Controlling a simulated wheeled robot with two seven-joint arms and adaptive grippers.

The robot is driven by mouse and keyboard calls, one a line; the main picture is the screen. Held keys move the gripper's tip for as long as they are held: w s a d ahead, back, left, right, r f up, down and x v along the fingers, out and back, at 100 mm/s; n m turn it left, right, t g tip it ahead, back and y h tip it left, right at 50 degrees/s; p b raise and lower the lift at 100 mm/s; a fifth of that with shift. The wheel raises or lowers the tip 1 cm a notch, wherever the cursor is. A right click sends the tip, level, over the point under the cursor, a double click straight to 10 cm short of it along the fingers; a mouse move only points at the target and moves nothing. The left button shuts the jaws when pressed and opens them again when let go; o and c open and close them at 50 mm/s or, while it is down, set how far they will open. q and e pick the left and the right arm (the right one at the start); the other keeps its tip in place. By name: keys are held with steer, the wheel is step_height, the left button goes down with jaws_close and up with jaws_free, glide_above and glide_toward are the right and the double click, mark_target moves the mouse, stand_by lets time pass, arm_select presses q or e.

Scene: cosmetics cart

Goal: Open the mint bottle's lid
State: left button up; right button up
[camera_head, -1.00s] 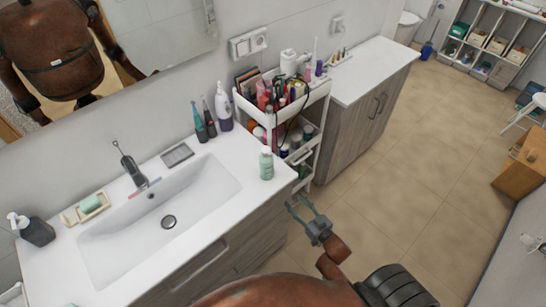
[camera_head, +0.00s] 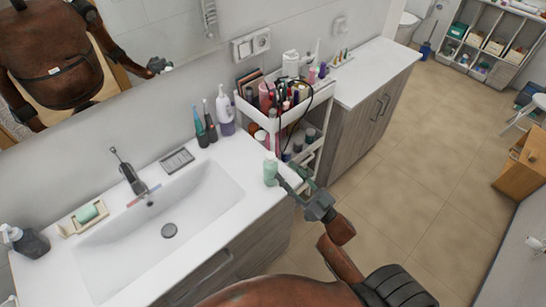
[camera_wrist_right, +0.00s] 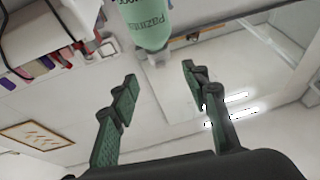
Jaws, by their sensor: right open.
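The mint bottle (camera_head: 270,172) stands upright at the right end of the white washbasin counter. It is a small pale green bottle with a whitish top. My right gripper (camera_head: 289,177) is open beside it, at its right, with the fingertips close to it. In the right wrist view the bottle (camera_wrist_right: 146,22) shows at the top, printed with dark letters. There it lies past the tips of my spread right gripper (camera_wrist_right: 158,74), with nothing between the fingers. I cannot tell whether a fingertip touches it. My left gripper is out of view.
The white cart (camera_head: 325,93), full of cosmetics, stands behind the gripper. A purple-and-white bottle (camera_head: 225,115) and toothbrushes (camera_head: 204,124) stand along the wall. The sink (camera_head: 165,215) lies left of the bottle. The counter around the bottle is mostly clear.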

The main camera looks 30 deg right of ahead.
mark_target(275, 159)
steer(key=x, duration=0.7)
steer(key=shift+s+a, duration=0.1)
steer(key=c, duration=1.1)
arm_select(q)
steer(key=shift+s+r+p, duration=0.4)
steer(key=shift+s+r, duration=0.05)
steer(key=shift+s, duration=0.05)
arm_select(e)
jaws_close()
